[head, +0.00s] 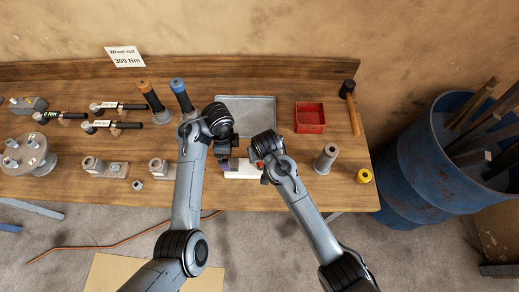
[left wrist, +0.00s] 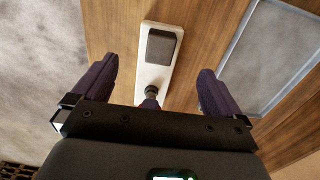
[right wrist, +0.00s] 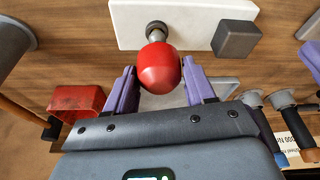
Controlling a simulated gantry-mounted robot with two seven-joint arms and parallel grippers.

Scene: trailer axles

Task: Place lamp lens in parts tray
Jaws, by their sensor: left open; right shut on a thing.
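The red dome-shaped lamp lens (right wrist: 159,68) is between the purple fingers of my right gripper (right wrist: 161,88), which is shut on it. A little red also shows at that gripper in the head view (head: 259,163). Behind the lens is a white plate (right wrist: 188,14) with a dark ball on a short post (right wrist: 156,31) and a dark grey block (right wrist: 236,39). I cannot tell whether lens and post touch. My left gripper (left wrist: 150,85) is open above the plate, with nothing gripped. A shallow grey metal tray (head: 262,99) lies behind the grippers; a red open bin (head: 322,117) stands to its right.
A black-headed mallet (head: 351,105), a grey cylinder (head: 326,158) and a yellow ring (head: 364,176) are at the right. Handled tools (head: 152,98), torque wrenches and hub parts (head: 28,153) fill the left. A blue barrel (head: 425,165) stands beyond the bench's right edge.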

